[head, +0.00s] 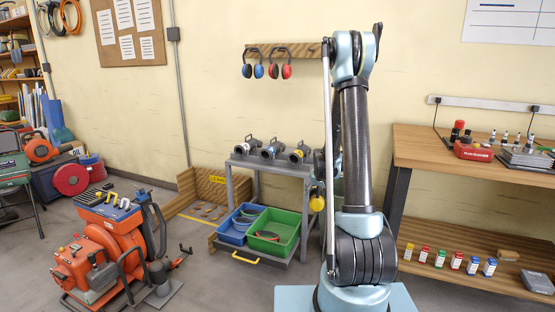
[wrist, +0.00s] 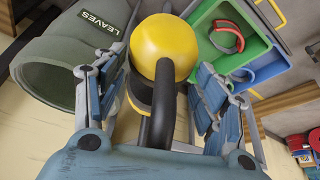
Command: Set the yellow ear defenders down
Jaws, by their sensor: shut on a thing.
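The yellow ear defenders (head: 317,202) hang from my gripper, low beside my arm in the head view. In the wrist view a round yellow cup (wrist: 165,45) and the black headband (wrist: 157,120) lie between the fingers. My gripper (wrist: 155,95) is shut on the ear defenders. In the head view my arm hides most of the gripper and part of the ear defenders. On the wall, a wooden rack (head: 295,51) holds blue ear defenders (head: 253,70) and red ear defenders (head: 280,70).
A grey bin marked LEAVES (wrist: 50,75) is close on the left in the wrist view. The green tray (head: 273,233) and blue tray (head: 239,224) sit low on a grey stand (head: 308,168). A wooden bench (head: 480,168) stands right; an orange machine (head: 95,262) stands left.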

